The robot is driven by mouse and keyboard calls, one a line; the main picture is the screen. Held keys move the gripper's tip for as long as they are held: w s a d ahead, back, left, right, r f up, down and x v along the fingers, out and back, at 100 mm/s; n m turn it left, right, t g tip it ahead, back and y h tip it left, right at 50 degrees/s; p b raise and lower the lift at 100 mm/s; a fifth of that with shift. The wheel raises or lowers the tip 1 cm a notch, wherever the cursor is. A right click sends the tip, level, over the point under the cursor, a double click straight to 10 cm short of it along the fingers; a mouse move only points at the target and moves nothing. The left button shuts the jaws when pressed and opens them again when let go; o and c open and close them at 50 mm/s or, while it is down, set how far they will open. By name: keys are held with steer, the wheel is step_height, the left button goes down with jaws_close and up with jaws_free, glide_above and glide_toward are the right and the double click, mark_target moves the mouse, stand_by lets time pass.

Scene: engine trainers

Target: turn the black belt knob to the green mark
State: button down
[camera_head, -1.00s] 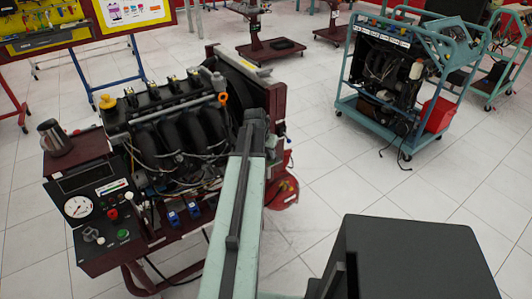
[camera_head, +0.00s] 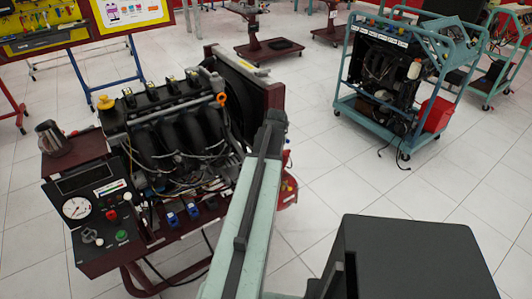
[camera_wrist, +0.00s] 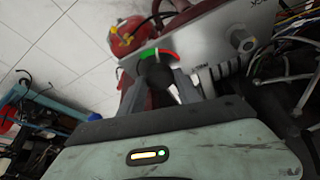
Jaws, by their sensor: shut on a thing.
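The black belt knob (camera_wrist: 157,75) shows in the wrist view, in front of a grey panel (camera_wrist: 215,40). A coloured arc with a green part (camera_wrist: 148,54) and a red part (camera_wrist: 173,54) sits just beyond it. My gripper (camera_wrist: 158,84) has one finger on each side of the knob and is shut on it. I cannot make out where the knob's pointer stands against the green mark. In the head view my arm reaches to the engine trainer's right side (camera_head: 268,95), and the knob and fingers are hidden.
The engine (camera_head: 175,135) with its loose wires stands close on the left of my arm. A gauge console (camera_head: 77,208) is at the trainer's front left. A red object (camera_head: 289,192) is beside the trainer. A teal cart (camera_head: 345,105) stands back right, with clear floor between.

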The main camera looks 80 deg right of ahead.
steer(key=shift+s+n+t+y, duration=0.1)
steer(key=shift+n+t+y, duration=0.25)
steer(key=shift+n, duration=0.75)
steer(key=shift+s+n+t+y, duration=0.1)
steer(key=shift+n+t+y, duration=0.2)
steer(key=shift+n, duration=0.8)
steer(key=c, duration=0.9)
jaws_free()
steer(key=shift+o, duration=0.2)
steer(key=shift+d, duration=0.1)
steer(key=p+v, duration=0.7)
steer(key=shift+r, duration=0.35)
